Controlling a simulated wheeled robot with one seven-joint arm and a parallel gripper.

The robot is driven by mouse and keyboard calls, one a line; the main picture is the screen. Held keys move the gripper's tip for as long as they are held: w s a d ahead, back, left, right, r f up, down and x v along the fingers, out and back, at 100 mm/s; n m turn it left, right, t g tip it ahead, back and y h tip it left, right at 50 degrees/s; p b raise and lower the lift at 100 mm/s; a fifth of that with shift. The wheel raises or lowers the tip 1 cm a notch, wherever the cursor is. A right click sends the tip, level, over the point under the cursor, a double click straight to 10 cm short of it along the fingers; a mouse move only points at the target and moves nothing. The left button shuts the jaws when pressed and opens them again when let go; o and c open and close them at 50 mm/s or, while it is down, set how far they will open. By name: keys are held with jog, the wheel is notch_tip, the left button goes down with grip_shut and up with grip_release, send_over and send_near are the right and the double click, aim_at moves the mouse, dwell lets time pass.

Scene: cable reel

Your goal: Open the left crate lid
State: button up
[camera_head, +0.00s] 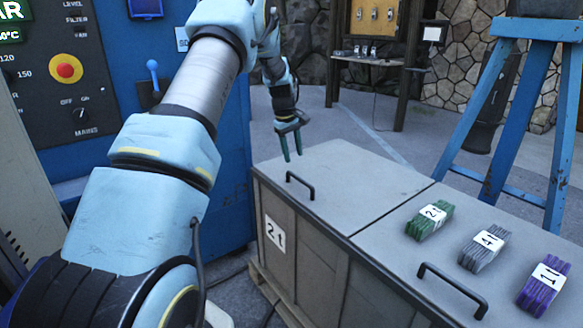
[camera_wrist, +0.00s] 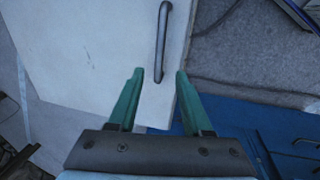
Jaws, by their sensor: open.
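The left crate lid (camera_head: 345,185) is a flat grey panel, lying shut on the crate marked "2t" (camera_head: 275,234). Its dark bar handle (camera_head: 300,184) stands near the front left edge. My gripper (camera_head: 291,158) has green fingers and is open and empty, pointing down above the lid, near the handle and apart from it. In the wrist view, the handle (camera_wrist: 162,42) lies ahead of the gap between my fingertips (camera_wrist: 158,75), with its near end close to that gap.
The right lid has its own handle (camera_head: 452,289) and carries green (camera_head: 429,220), grey (camera_head: 484,247) and purple (camera_head: 541,289) slings. A blue frame (camera_head: 509,110) stands behind it. A blue control cabinet (camera_head: 75,90) stands left. The left lid's top is otherwise clear.

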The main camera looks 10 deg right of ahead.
aim_at(298, 177)
jog(key=f, duration=0.2)
jog(key=d+f+p, duration=0.1)
jog(key=f, duration=0.5)
jog(key=shift+w+d+f+p, duration=0.25)
jog(key=shift+d+p, duration=0.05)
jog(key=shift+p, duration=0.05)
jog(key=shift+c, duration=0.3)
grip_shut()
dwell(0.6)
